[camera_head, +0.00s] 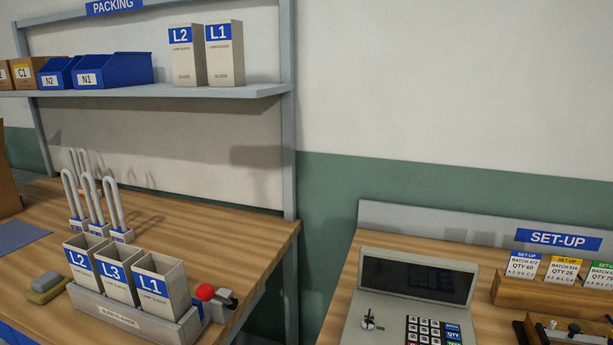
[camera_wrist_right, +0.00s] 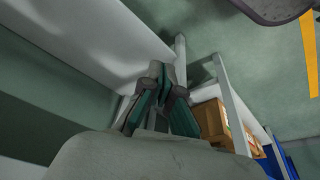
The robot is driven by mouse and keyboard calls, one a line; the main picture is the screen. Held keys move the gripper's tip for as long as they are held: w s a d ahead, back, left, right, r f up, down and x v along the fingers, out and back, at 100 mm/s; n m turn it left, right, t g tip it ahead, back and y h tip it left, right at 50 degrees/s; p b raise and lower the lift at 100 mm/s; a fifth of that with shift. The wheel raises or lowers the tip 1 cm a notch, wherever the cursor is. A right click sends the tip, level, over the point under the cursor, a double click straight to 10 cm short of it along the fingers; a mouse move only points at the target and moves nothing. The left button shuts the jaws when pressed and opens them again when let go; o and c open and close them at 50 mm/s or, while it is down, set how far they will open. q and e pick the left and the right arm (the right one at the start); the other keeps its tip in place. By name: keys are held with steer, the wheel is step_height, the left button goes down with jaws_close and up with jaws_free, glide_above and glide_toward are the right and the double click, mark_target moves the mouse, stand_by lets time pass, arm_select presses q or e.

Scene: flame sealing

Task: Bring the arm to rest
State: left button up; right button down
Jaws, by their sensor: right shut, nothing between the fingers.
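My right gripper (camera_wrist_right: 158,72) shows in the right wrist view, its dark and teal fingers drawn together at the tips with nothing between them. It is tilted, with a wall and shelf frame behind it. It touches nothing that I can make out. Neither gripper shows in the head view, and my left gripper is in no view.
A wooden packing bench (camera_head: 165,205) holds a grey rack (camera_head: 150,328) with boxes L2, L3 and L1, beside a red knob (camera_head: 205,292). A shelf (camera_head: 180,91) above carries bins and two boxes. The set-up bench at right holds a console (camera_head: 385,310) and cards.

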step_height(320, 180, down, 12)
steer(key=p, duration=0.2)
steer(key=s+d+f+g+p, duration=0.2)
steer(key=s+d+f+p, duration=0.1)
steer(key=s+f, duration=1.6)
steer(key=shift+f, duration=0.5)
